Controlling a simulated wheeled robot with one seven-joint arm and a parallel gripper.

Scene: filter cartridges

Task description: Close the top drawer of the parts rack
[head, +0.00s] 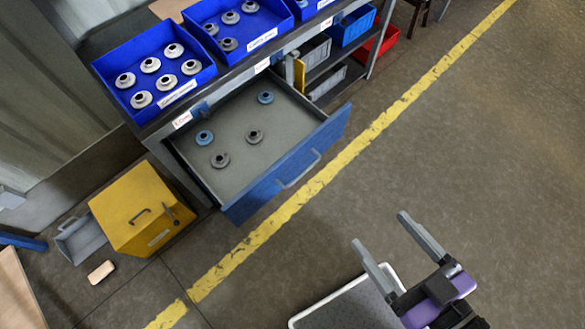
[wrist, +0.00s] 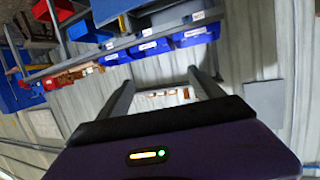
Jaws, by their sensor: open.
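The parts rack (head: 225,78) stands at the upper left in the head view. Its top drawer (head: 228,160) is pulled out and has a blue front (head: 265,190) with a grey bar handle (head: 300,170). Two blue and two grey round parts lie inside the drawer. My gripper (head: 390,238) is open and empty at the lower right, apart from the drawer front and beyond the yellow floor line. In the wrist view my gripper's fingers (wrist: 160,85) are spread, with blue bins past them. I cannot make out the drawer in the wrist view.
Blue bins (head: 155,75) with several round parts stand on the rack top. A yellow cabinet (head: 140,208) stands left of the drawer, with a grey scoop-like tray (head: 80,238) beside it.

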